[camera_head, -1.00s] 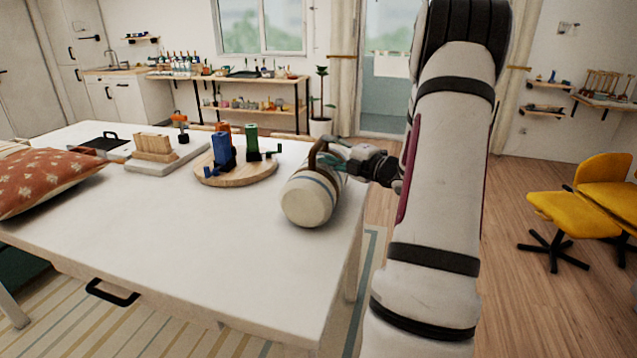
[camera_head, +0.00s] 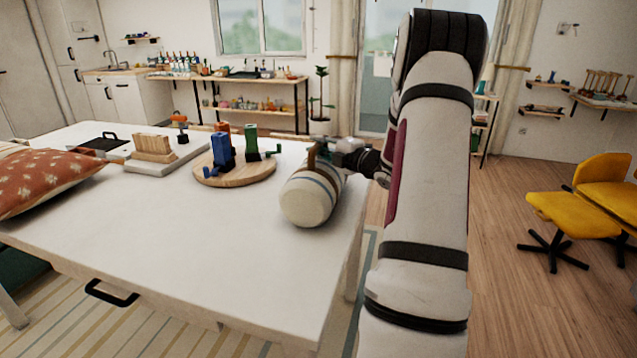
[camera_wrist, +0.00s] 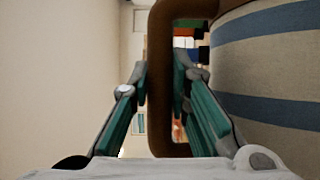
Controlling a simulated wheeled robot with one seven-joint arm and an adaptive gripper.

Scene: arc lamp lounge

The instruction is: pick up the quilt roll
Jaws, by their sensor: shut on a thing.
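The quilt roll (camera_head: 309,198) is a cream cylinder with blue-grey stripes and a brown strap handle (camera_head: 312,154). It lies on its side near the right edge of the white table (camera_head: 150,235). My gripper (camera_head: 322,150) reaches in from the right at the handle. In the wrist view, my gripper (camera_wrist: 160,90) has its green-padded fingers on both sides of the brown handle (camera_wrist: 160,130), shut on it. The striped side of the roll (camera_wrist: 270,80) fills the right of that view. The roll appears to rest on the table.
A round wooden board (camera_head: 240,174) with blue, green and orange grinder-like items stands just left of the roll. A pale board with a wooden block (camera_head: 153,148) and a patterned red cushion (camera_head: 40,180) are farther left. The table's front middle is clear.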

